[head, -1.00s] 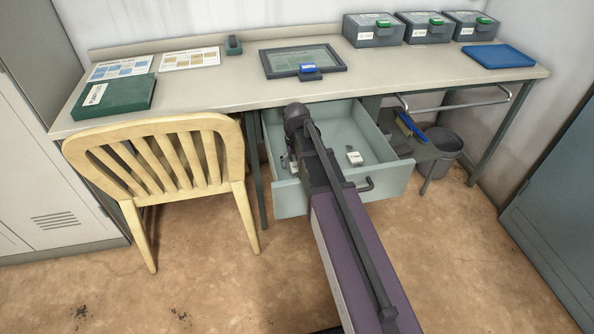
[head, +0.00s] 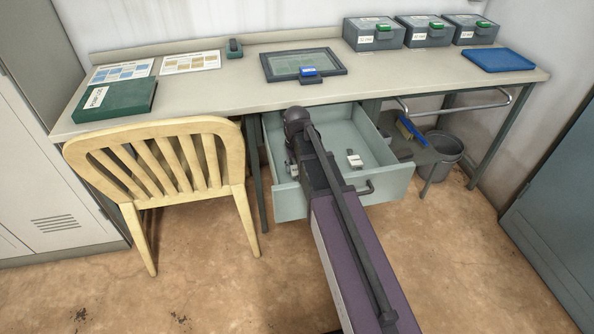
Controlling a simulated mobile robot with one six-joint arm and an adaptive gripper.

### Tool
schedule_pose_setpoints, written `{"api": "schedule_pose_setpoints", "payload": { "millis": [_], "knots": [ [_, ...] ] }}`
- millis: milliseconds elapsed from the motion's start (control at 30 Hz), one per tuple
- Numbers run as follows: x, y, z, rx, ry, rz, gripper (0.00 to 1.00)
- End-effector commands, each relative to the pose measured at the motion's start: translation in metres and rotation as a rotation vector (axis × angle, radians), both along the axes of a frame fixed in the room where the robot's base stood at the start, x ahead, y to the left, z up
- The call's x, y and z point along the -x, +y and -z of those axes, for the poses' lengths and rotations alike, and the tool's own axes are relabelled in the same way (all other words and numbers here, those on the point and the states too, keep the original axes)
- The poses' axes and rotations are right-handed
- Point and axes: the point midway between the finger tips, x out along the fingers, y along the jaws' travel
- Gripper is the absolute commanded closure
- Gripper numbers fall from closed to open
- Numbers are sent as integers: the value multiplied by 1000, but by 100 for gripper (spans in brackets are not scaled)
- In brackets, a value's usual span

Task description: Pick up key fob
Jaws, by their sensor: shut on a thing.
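The open drawer (head: 398,184) under the desk is where my arm reaches in. My gripper (head: 291,168) is low inside its left part and mostly hidden behind my own arm. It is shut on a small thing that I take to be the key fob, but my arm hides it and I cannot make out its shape. I cannot tell whether it touches the drawer floor. A small white and grey item (head: 354,159) lies on the drawer floor, to the right of my arm and apart from it.
The drawer walls stand close around my gripper, with the desk top (head: 400,84) above. A wooden chair (head: 160,160) stands close at left. A framed panel (head: 303,62) and grey boxes (head: 374,32) are on the desk. A bucket (head: 445,150) stands at right.

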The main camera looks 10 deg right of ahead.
Motion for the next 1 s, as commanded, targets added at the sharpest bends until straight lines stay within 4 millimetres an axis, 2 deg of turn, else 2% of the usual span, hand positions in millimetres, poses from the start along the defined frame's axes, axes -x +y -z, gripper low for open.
{"api": "schedule_pose_setpoints", "payload": {
  "millis": [267, 467, 1000],
  "knots": [
    [0, 0, -2, 0, 0, 1, 78],
    [0, -1, -11, 0, 0, 1, 78],
    [0, -1, -63, 0, 0, 1, 78]
  ]
}}
